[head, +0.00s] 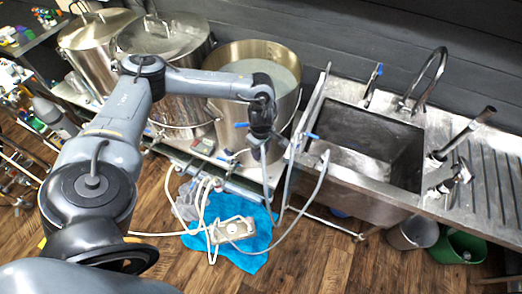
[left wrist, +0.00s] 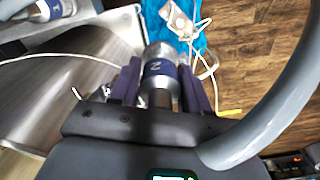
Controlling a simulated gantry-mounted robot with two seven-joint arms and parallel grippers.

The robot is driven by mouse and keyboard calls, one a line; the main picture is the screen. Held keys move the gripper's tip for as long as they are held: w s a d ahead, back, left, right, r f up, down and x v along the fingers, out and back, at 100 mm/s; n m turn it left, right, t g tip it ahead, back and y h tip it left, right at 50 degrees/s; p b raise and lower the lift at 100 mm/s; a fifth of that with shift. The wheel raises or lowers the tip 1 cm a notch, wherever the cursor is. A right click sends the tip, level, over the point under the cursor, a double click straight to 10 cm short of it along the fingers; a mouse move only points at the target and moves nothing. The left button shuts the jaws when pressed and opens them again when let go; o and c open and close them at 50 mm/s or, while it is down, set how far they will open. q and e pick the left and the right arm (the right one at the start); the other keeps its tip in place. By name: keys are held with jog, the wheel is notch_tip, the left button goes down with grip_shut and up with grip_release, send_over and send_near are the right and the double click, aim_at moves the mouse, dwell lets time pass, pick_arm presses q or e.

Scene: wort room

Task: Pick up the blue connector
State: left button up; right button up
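The blue connector (left wrist: 160,68) is a silver cylinder with a dark blue band carrying a white mark. In the left wrist view it stands between the two purple-blue fingers of my left gripper (left wrist: 160,88). The fingers flank it closely on both sides; I cannot tell whether they press on it. In the head view my left gripper (head: 262,128) is low in front of the right-hand open pot, and a hose hangs just below it. The connector is hard to make out there. My right gripper is not in view.
An open steel pot (head: 250,72) stands behind the gripper, with a steel sink (head: 370,140) to the right. A similar blue-banded fitting (left wrist: 45,10) is at the upper left of the wrist view. Hoses and a blue cloth (head: 262,238) with a pale device (head: 232,229) lie below.

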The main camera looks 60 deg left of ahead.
pick_arm(q)
jog(key=c, duration=0.6)
jog(key=shift+r, duration=0.15)
jog(key=shift+r, duration=0.45)
jog(key=r, duration=0.2)
jog(key=d+r, duration=0.1)
jog(key=shift+r+b, duration=0.35)
jog(key=shift+r, duration=0.05)
jog(key=shift+s+d+r+p, duration=0.1)
jog(key=shift+d+r+p, duration=0.8)
jog(key=shift+d, duration=0.9)
jog(key=shift+d+r+p, duration=0.65)
jog(key=shift+d+r, duration=0.5)
jog(key=shift+d, duration=0.6)
jog(key=shift+s+d+r+p, duration=0.1)
jog(key=shift+d+r+p, duration=0.8)
jog(key=shift+d, duration=0.9)
jog(key=shift+r, duration=0.1)
